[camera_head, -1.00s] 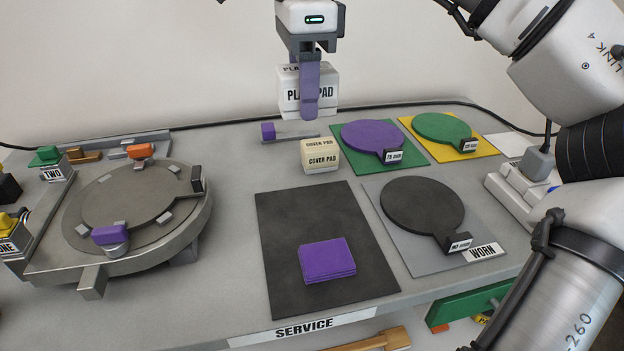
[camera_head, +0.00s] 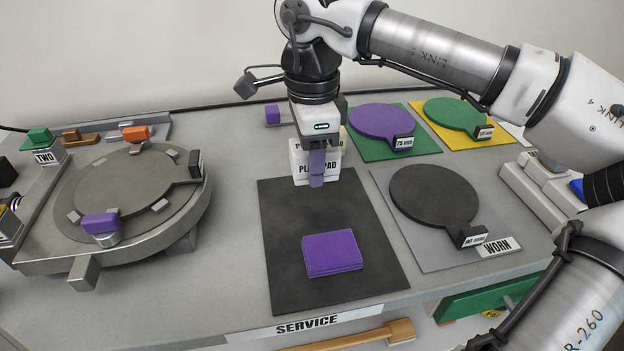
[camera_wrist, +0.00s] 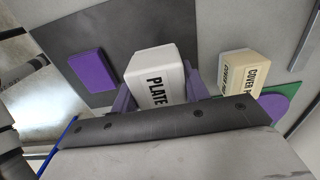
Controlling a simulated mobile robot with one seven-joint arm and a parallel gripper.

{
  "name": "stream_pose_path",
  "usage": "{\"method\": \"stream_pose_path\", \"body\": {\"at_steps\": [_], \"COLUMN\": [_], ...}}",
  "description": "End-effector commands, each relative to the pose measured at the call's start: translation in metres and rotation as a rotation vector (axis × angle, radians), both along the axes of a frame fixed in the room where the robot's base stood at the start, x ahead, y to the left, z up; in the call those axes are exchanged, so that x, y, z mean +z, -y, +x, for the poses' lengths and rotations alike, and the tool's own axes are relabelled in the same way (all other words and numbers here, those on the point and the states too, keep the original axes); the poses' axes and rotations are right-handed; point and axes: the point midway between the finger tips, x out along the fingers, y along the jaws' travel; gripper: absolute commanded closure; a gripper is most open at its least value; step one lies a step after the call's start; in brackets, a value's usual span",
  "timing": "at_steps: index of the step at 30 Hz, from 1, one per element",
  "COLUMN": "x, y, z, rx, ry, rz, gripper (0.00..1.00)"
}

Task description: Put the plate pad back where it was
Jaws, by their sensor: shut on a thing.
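The plate pad (camera_head: 302,165) is a white block with black "PLATE PAD" lettering. My gripper (camera_head: 317,168), with purple fingers, is shut on it near the back edge of the dark service mat (camera_head: 285,271). In the wrist view the plate pad (camera_wrist: 158,62) sits between the purple fingers, with the dark mat behind it. I cannot tell whether its underside touches the surface. The cream cover pad (camera_wrist: 237,69) stands beside it in the wrist view, apart from it. In the head view the cover pad is mostly hidden behind my gripper and the plate pad.
A folded purple cloth (camera_head: 333,252) lies on the mat. The round heater fixture (camera_head: 130,195) stands at left. Purple (camera_head: 381,121), green (camera_head: 452,112) and dark (camera_head: 432,195) round plates lie at right. The mat's front and the strip left of it are clear.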

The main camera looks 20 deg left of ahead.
Motion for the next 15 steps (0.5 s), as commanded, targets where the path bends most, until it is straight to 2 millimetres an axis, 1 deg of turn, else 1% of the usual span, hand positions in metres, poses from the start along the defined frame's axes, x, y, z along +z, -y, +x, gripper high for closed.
{"method": "stream_pose_path", "body": {"at_steps": [5, 9, 12, 15], "x": [-0.013, -0.035, -0.046, -0.047], "y": [0.000, 0.000, 0.000, 0.000], "z": [0.000, 0.000, 0.000, 0.000], "rx": [0.000, 0.000, -0.001, -0.001], "ry": [0.000, -0.001, -0.001, 0.000], "rz": [-0.001, -0.002, -0.001, 0.000], "gripper": [0.76, 0.76, 0.76, 0.76]}}
